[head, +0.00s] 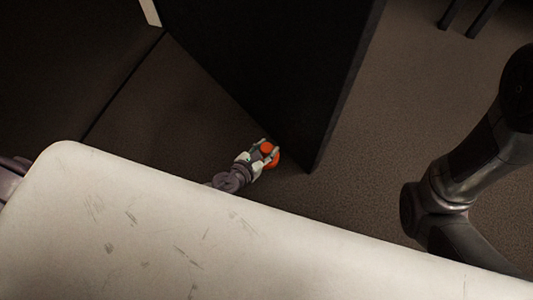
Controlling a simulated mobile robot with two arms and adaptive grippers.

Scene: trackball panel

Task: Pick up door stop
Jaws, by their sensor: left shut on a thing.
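The door stop (274,161) is a small orange object low down by the bottom edge of a dark door-like panel. My left gripper (267,151) is shut on it, with a light finger on each side and orange showing between and beyond them. The fingers cover part of the door stop. I cannot tell whether it touches the floor or the panel. My right gripper is out of the picture; only my right arm shows at the right.
The dark upright panel (270,60) stands right beside the gripper. Brown carpet (400,110) lies open to its right. Dark thin legs (468,18) stand at the top right. My own pale, scuffed body fills the bottom.

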